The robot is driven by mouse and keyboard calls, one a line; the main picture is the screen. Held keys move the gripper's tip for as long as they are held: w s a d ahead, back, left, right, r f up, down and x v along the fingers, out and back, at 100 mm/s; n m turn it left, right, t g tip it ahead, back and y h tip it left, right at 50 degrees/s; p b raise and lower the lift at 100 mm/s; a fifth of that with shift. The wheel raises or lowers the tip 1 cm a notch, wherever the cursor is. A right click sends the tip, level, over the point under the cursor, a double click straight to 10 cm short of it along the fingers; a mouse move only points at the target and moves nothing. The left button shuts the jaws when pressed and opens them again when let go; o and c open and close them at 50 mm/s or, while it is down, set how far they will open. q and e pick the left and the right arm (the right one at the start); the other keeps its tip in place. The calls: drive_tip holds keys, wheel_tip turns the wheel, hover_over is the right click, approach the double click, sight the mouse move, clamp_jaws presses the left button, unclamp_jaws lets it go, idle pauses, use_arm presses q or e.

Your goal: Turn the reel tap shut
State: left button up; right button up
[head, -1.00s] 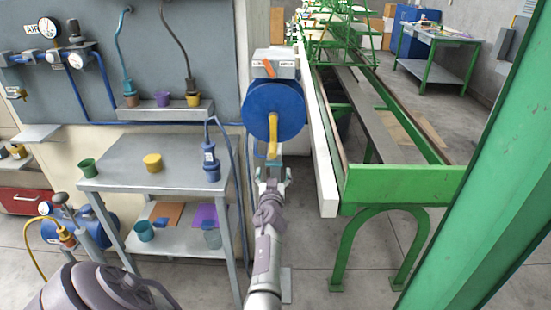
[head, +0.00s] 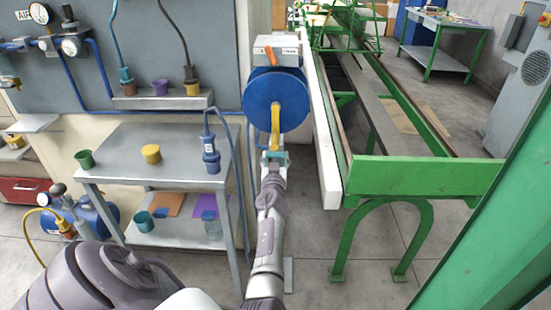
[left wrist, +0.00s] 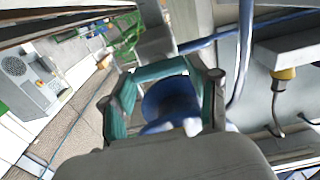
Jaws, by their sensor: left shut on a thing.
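The blue reel (head: 258,98) is at the middle of the head view, with a yellow bar (head: 276,118) hanging down from its hub. Above it is a grey labelled box (head: 288,46) with a small orange lever (head: 270,57) set at a slant. My left gripper (head: 275,156) is below the hub, shut on the lower end of the yellow bar; its fingers hide that end. In the left wrist view the teal fingers (left wrist: 165,92) frame part of the blue reel (left wrist: 170,100). My right gripper is not in view.
A grey table (head: 120,170) with a green cup, a yellow cup and a blue plug stands left of my arm. A white beam (head: 325,150) and green frame (head: 425,176) stand close on the right. A green post (head: 480,240) is at far right.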

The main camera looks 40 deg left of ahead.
use_arm(q)
drive_tip(key=shift+f+m, duration=0.1)
drive_tip(key=shift+m, duration=0.2)
drive_tip(key=m+b, duration=0.1)
drive_tip(key=m, duration=0.2)
drive_tip(key=shift+m, duration=0.4)
drive_tip(key=m+b, duration=0.1)
drive_tip(key=m, duration=0.4)
drive_tip(key=shift+w+d+f+b, duration=0.1)
drive_tip(key=shift+b, duration=0.2)
drive_tip(key=m, duration=0.4)
drive_tip(key=shift+m, duration=0.4)
drive_tip(key=shift+d+f+m, duration=0.1)
drive_tip(key=shift+m, duration=1.8)
drive_tip(key=o, duration=1.2)
drive_tip(key=shift+c, duration=0.2)
